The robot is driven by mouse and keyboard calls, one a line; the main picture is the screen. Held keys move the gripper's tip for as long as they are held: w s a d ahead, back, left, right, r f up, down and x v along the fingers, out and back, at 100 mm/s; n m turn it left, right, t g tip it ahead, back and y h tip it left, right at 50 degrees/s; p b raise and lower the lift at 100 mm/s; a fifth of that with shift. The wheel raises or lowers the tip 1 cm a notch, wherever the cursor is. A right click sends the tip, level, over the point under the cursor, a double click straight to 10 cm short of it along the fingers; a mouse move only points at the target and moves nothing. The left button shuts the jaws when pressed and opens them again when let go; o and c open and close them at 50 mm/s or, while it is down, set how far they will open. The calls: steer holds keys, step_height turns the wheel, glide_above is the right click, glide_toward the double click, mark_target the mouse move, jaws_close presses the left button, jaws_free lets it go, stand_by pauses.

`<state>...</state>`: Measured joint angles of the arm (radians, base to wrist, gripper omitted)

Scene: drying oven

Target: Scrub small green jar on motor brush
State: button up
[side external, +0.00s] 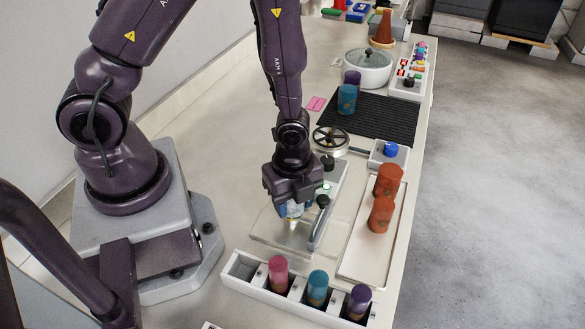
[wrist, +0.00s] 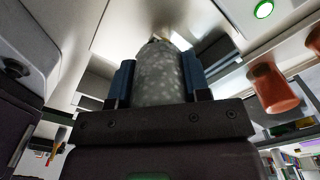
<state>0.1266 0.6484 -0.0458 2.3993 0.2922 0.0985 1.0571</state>
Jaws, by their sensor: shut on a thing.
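My gripper (side external: 291,203) is over the pale tray in the middle of the bench in the side view. In the wrist view, its two blue fingers (wrist: 160,78) are shut on a small jar (wrist: 160,75), which looks grey and speckled there. In the side view only a small pale part of the jar (side external: 294,210) shows below the fingers; its green colour is not clear. Beside the gripper stands a grey unit (side external: 334,182) with a green button and black knobs. The brush itself is not clearly visible; I cannot tell whether the jar touches it.
A white rack (side external: 240,270) in front holds pink, teal and purple jars. Two orange jars (side external: 388,180) stand on a pale tray to the right. A spoked wheel (side external: 330,140), a black ribbed mat (side external: 375,118) and a lidded pot (side external: 368,68) lie behind.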

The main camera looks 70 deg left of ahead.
steer(key=shift+r, duration=0.1)
steer(key=shift+r, duration=0.5)
steer(key=shift+r, duration=0.1)
stand_by(1.1)
steer(key=shift+r, duration=3.25)
